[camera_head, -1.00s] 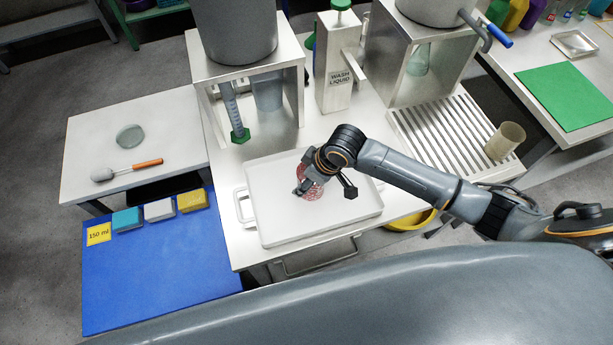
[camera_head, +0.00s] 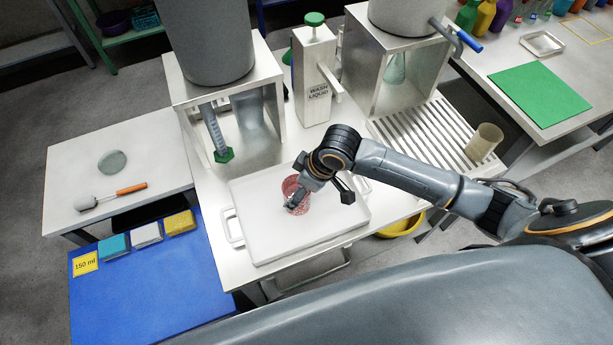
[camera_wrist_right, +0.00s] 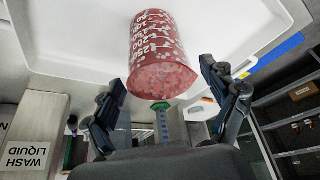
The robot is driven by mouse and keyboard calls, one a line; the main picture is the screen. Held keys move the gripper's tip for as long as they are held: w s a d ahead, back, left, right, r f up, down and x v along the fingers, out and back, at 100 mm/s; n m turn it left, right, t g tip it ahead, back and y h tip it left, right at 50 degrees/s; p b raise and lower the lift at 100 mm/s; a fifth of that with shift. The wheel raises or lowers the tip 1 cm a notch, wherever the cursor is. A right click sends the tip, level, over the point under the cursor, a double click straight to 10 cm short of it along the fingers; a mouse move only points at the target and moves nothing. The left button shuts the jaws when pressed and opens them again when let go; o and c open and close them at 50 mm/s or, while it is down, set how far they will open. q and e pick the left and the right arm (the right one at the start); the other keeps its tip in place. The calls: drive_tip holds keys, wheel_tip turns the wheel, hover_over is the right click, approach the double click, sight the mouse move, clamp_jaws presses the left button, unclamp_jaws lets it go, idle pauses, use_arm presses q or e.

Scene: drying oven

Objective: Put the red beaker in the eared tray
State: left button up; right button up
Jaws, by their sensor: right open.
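The red beaker (camera_head: 293,192) has white markings and stands in the white tray (camera_head: 262,240), which has looped handles at its ends. In the right wrist view the beaker (camera_wrist_right: 160,52) shows large, with the tray (camera_wrist_right: 88,42) behind it. My right gripper (camera_head: 299,192) is at the beaker and hides part of it in the head view. In the wrist view the right gripper (camera_wrist_right: 168,98) has its fingers spread wide, one to each side of the beaker's near end, with gaps to it. My left gripper is not in view.
A wash liquid dispenser (camera_head: 315,75) and two metal stands with grey tanks stand behind the tray. A tan beaker (camera_head: 485,142) stands on the slotted rack (camera_head: 440,135) at right. A blue mat (camera_head: 150,290) with sponges lies at left.

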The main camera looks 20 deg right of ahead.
drive_tip(key=v, duration=0.7)
idle(0.4)
